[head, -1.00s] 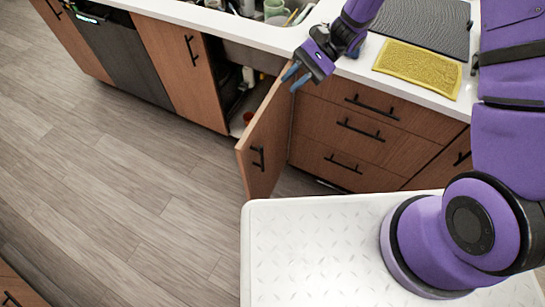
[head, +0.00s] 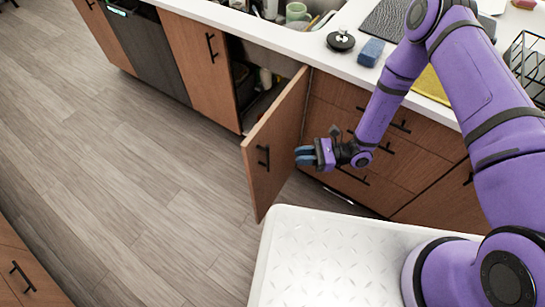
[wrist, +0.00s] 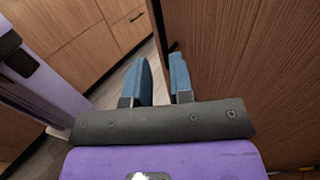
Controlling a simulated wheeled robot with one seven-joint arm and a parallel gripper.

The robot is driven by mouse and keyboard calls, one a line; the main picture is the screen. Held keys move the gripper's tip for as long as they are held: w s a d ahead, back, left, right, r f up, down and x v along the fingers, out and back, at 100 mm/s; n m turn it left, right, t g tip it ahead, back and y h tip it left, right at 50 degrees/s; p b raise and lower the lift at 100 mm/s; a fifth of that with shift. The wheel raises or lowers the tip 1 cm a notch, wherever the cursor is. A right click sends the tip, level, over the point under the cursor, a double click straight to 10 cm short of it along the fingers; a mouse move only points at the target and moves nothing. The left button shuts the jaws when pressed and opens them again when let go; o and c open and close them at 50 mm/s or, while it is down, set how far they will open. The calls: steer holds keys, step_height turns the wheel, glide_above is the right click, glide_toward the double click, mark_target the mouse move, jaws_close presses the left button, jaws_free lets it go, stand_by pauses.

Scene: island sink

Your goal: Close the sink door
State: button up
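The sink cabinet door (head: 276,143) is brown wood with a black handle (head: 263,157). It stands swung out into the room, and the cabinet opening (head: 262,85) shows to its left.
The white counter (head: 300,42) holds a black round lid (head: 340,41), a blue sponge (head: 371,52) and a green mug (head: 296,11). Drawers (head: 420,150) with black handles lie right of the opening. Wood floor (head: 130,170) left of the door is clear.

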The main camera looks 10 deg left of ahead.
mark_target(268, 166)
steer(key=x, duration=1)
steer(key=shift+a, duration=0.3)
jaws_close()
